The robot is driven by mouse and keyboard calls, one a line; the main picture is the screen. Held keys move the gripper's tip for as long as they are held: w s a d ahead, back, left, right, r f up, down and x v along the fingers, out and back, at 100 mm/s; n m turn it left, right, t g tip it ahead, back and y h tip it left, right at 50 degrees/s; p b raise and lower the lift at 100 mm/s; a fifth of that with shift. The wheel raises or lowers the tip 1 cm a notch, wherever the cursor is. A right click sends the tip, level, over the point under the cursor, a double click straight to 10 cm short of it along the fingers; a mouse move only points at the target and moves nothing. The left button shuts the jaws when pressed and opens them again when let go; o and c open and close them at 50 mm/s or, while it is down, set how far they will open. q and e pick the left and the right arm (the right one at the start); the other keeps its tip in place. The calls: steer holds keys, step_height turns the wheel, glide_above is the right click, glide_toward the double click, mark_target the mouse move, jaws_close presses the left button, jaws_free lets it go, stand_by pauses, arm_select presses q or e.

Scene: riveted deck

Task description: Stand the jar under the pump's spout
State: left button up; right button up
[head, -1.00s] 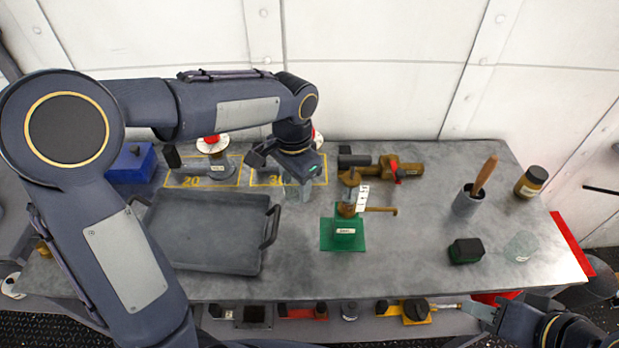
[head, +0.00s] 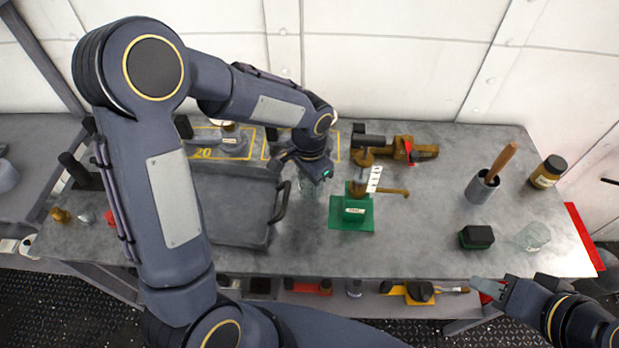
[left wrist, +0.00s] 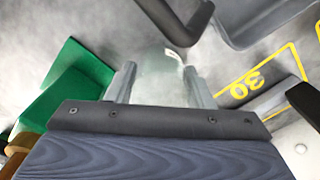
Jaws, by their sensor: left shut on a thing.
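The clear glass jar (head: 309,205) is between the fingers of my left gripper (head: 314,176), just left of the pump. In the left wrist view the jar (left wrist: 160,72) sits between the two fingers of the left gripper (left wrist: 160,88), which is shut on it. The green base (left wrist: 62,88) is at the left in the wrist view. Whether the jar touches the table is unclear. My right gripper (head: 487,290) is off the front right edge, its jaw unclear.
A grey tray (head: 225,222) with dark handles is left of the jar. Behind the pump lies a brass valve (head: 422,150). At right are a cup with a wooden handle (head: 482,187), a brown jar (head: 547,172), a black-green block (head: 476,237) and a glass dish (head: 532,237).

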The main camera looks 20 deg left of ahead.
arm_select(q)
steer(key=shift+f, duration=0.2)
steer(key=o, duration=1)
steer(key=shift+r, duration=0.1)
